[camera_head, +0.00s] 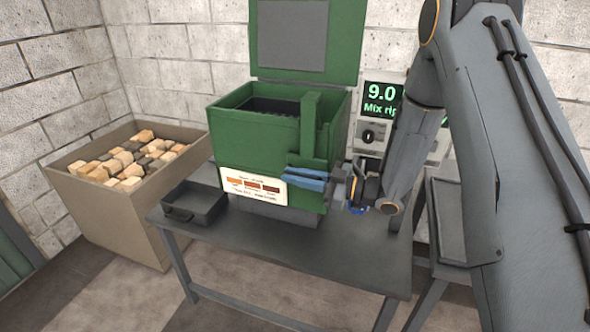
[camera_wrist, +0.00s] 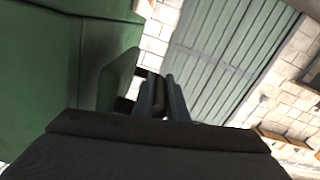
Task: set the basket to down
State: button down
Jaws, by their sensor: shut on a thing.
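The green machine (camera_head: 255,135) stands on the grey table with its lid (camera_head: 305,40) raised. A dark ribbed surface (camera_head: 270,106), perhaps the basket, shows inside its open top. A green upright housing (camera_head: 310,125) rises at the right of the front. My gripper (camera_head: 305,178), with blue-looking fingers, is at the front right of the machine below that housing. In the wrist view my gripper (camera_wrist: 160,92) is shut on a dark bar-like handle (camera_wrist: 158,100) between the fingers. The fingers hide most of the handle, and its link to the basket cannot be seen.
A small dark tray (camera_head: 194,205) is on the table (camera_head: 290,250) left of the machine. A beige bin (camera_head: 100,205) of light and dark blocks stands further left. A display box (camera_head: 383,100) reading 9.0 is behind my arm. The table front is clear.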

notch_tip(320, 180, down, 8)
jog(key=b, duration=0.4)
jog(key=shift+f, duration=0.15)
jog(key=shift+s, duration=0.15)
jog(key=c, duration=1.8)
grip_release()
jog(key=shift+f, duration=0.1)
jog(key=shift+c, duration=0.2)
jog(key=shift+o, duration=0.4)
jog(key=shift+r, duration=0.2)
notch_tip(320, 180, up, 10)
jog(key=shift+f+b, duration=0.1)
jog(key=shift+b, duration=0.6)
